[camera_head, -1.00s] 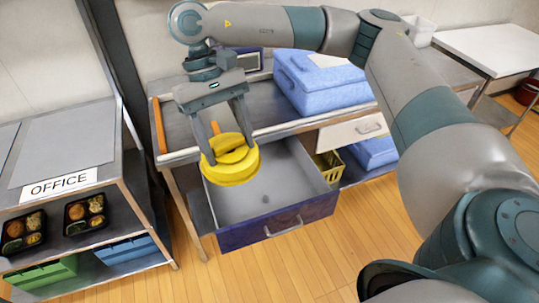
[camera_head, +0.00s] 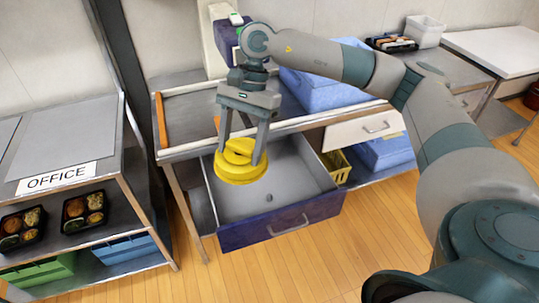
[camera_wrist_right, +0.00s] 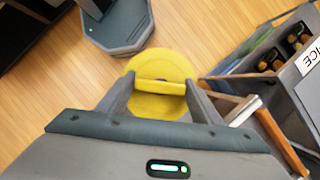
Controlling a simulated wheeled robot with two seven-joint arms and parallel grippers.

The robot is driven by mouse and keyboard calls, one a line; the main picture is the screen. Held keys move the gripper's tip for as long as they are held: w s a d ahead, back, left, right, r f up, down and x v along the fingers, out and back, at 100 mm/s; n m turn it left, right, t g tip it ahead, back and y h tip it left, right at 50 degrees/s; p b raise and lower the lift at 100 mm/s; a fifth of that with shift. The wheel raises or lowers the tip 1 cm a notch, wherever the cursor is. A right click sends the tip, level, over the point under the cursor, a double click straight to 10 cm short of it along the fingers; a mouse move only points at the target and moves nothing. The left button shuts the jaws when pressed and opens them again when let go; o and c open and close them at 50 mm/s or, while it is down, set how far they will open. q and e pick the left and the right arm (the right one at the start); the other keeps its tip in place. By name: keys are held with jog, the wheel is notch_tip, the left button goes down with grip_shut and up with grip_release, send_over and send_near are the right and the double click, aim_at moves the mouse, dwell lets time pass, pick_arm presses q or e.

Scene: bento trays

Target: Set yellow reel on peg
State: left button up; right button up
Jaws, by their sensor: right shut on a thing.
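The yellow reel (camera_head: 240,174) is a thick round disc with a raised bar across its top. My right gripper (camera_head: 241,154) points down and is shut on this bar, holding the reel above the open drawer (camera_head: 300,178). In the right wrist view the reel (camera_wrist_right: 165,66) sits between the two fingers (camera_wrist_right: 160,95). A small orange piece (camera_head: 217,122) shows behind the gripper at the worktable, partly hidden. A small dark round spot (camera_head: 269,197) shows in the drawer. I cannot tell whether either is the peg. My left gripper is not in view.
The grey worktable (camera_head: 190,104) carries blue boxes (camera_head: 318,98) and a purple-and-white device (camera_head: 226,40). An office shelf (camera_head: 70,130) with food trays (camera_head: 85,211) stands at left. A yellow basket (camera_head: 336,165) is right of the drawer. Floor in front is clear.

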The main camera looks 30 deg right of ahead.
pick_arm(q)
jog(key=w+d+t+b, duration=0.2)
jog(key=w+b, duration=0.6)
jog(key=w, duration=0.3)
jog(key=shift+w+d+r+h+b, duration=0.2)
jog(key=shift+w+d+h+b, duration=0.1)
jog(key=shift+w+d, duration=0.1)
pick_arm(e)
jog(key=w+d+f+m+t+h, duration=0.2)
jog(key=d+f+m, duration=0.3)
jog(key=m, duration=0.8)
jog(key=w+d+f+m+t+h, duration=0.3)
jog(key=d+f+m, duration=0.3)
jog(key=m, duration=0.7)
jog(key=shift+w+d+f+t, duration=0.2)
jog(key=shift+w+d+t, duration=0.5)
jog(key=shift+w, duration=0.15)
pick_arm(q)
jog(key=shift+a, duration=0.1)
pick_arm(e)
jog(key=shift+f, duration=0.15)
